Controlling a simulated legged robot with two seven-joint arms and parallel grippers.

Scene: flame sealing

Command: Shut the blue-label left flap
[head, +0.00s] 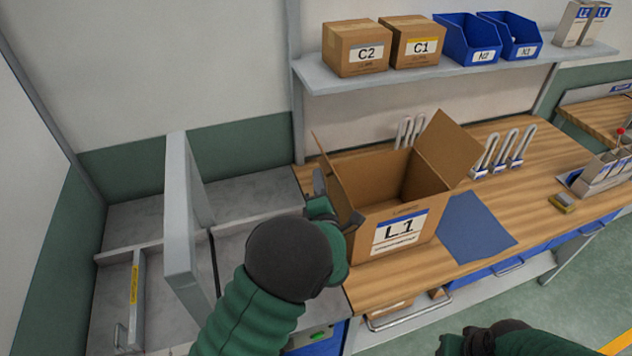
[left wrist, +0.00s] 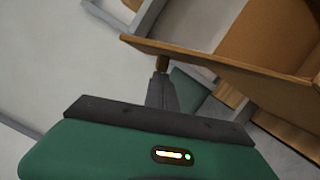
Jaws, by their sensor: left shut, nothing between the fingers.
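The open cardboard box L1 (head: 390,232), with a blue-striped label (head: 398,232) on its front, stands on the wooden bench. Its left flap (head: 323,160) stands up steeply along the left side and shows nearly edge-on. Its right flap (head: 448,150) is raised and leans outward. My left gripper (head: 336,203) is at the outer left side of the box, below the flap's top edge. In the left wrist view its shut fingers (left wrist: 161,68) are at the brown flap (left wrist: 215,65); whether they touch it I cannot tell. My right gripper's fingers are not visible.
A blue mat (head: 475,228) lies right of the box. White clamp-like tools (head: 505,150) stand behind it. A shelf (head: 440,70) above holds cartons and blue bins. A grey upright panel (head: 180,215) stands left of my left arm. My right arm (head: 510,342) is low at the front.

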